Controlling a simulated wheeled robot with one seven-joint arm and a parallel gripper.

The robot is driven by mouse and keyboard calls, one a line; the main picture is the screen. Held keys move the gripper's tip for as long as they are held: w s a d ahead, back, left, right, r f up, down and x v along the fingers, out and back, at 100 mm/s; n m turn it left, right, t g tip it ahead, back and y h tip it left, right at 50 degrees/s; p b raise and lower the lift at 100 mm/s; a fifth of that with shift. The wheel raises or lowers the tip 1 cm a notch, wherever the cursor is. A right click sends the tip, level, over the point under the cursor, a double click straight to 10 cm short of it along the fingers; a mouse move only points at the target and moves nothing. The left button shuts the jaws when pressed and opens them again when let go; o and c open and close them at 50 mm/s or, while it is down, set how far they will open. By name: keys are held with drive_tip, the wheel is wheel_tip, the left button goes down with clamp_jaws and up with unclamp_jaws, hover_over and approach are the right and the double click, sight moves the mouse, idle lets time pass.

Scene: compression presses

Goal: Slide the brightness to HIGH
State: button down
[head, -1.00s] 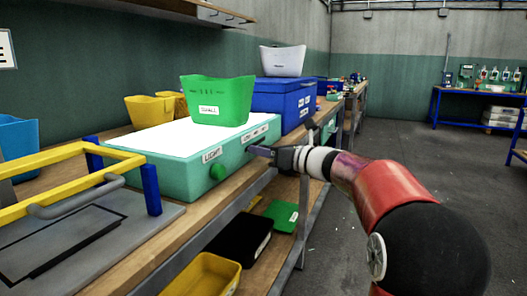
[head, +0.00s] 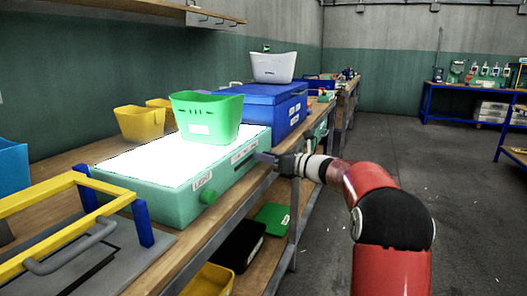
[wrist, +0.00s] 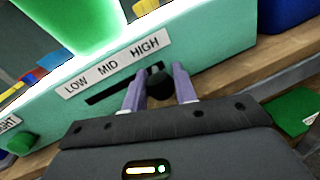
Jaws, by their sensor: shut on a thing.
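The teal light box (head: 150,203) with a glowing white top stands on the bench in the head view. In the wrist view its front face (wrist: 220,40) carries a label strip (wrist: 113,66) reading LOW, MID, HIGH above a dark slot (wrist: 105,96). The black slider knob (wrist: 158,86) is at the slot's right end, just below and right of HIGH. My gripper (wrist: 158,88) is shut on this knob, one finger on each side. In the head view my gripper (head: 265,157) reaches the box's front from the right and hides the knob.
A green bin (head: 206,118) stands on the lit top. A green round knob (head: 208,197) sticks out at the front's left. The floor at right is clear.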

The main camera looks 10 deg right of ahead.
drive_tip(key=shift+w+d+r, duration=0.1)
drive_tip(key=shift+d, duration=0.05)
drive_tip(key=c, duration=1.1)
unclamp_jaws()
drive_tip(key=b+v, duration=0.1)
drive_tip(key=v, duration=0.6)
drive_tip(key=shift+s+d, duration=0.25)
drive_tip(key=shift+d, duration=0.05)
drive_tip(key=s+a+f+n+g+h, duration=0.2)
drive_tip(key=s+a+f+n+g, duration=0.15)
drive_tip(key=s+a+n, duration=0.45)
drive_tip(key=s+a+f+n+g+h, duration=0.2)
drive_tip(key=s+a+n+g, duration=0.2)
drive_tip(key=s+a+n, duration=0.45)
drive_tip(key=s+d+f+n+h, duration=0.2)
drive_tip(key=s+f+n, duration=0.1)
drive_tip(key=s, duration=0.4)
drive_tip(key=s+d+f+n+h, duration=0.2)
drive_tip(key=s+n, duration=0.3)
drive_tip(key=s, duration=0.3)
drive_tip(key=s+d+f+n+h, duration=0.2)
drive_tip(key=s+f+n+h, duration=0.2)
drive_tip(key=s, duration=0.4)
drive_tip(key=shift+n, duration=0.55)
